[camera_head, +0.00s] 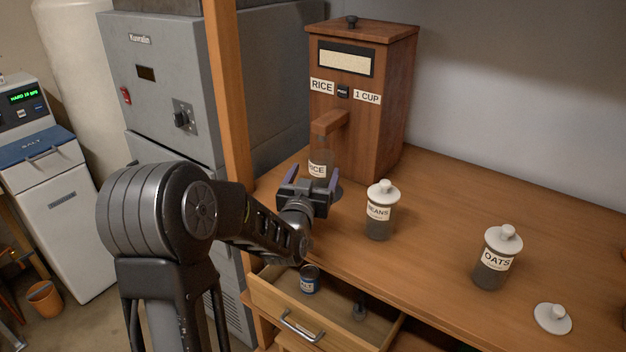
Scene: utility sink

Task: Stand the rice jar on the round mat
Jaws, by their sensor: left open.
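The rice jar (318,168) is a clear jar with a white RICE label and no lid on it. It stands beneath the spout of the wooden dispenser (375,125); my gripper hides its lower part. My left gripper (310,180) is open in front of the jar, its bluish fingertips one to each side of the label. I cannot tell whether they touch the glass. A dark rounded edge (337,191) shows just right of the gripper; I cannot tell whether it is the round mat. My right gripper is out of view.
A lidded beans jar (379,215) and a lidded oats jar (492,265) stand on the wooden counter. A loose white lid (553,318) lies at the right. A wooden post (230,110) rises at the left.

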